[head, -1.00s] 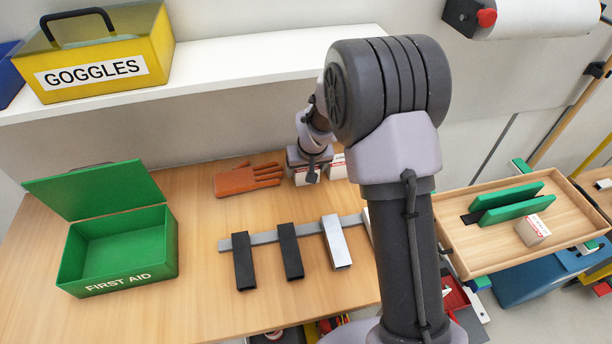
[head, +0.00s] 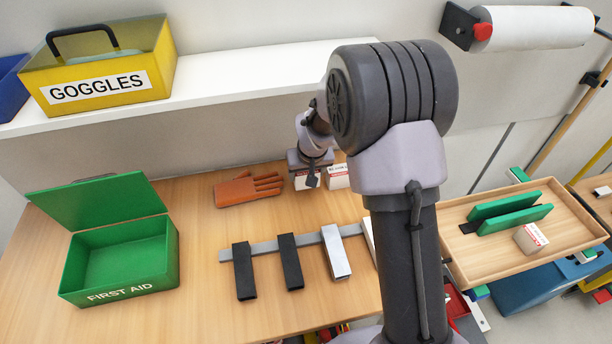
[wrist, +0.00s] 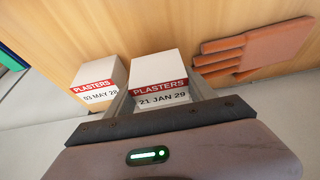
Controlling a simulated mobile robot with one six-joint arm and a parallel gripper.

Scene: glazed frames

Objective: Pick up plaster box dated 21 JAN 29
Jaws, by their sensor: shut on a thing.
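The plaster box dated 21 JAN 29 (wrist: 160,70) is white with a red PLASTERS band. In the wrist view it sits between the two fingers of my gripper (wrist: 161,88), which is shut on it. In the head view my gripper (head: 311,178) is over the back of the wooden table, and the held box (head: 302,183) is partly hidden beneath it. A second plaster box, dated 03 MAY 28 (wrist: 98,82), stands close beside it, outside the fingers; in the head view it shows at right (head: 338,177). I cannot tell whether the held box touches the table.
An orange glove (head: 247,189) lies left of the held box. An open green first aid box (head: 120,262) stands at left. A rail with dark and light blocks (head: 290,262) lies in front. A shelf with a yellow goggles box (head: 105,75) is above; a wooden tray (head: 480,273) is at right.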

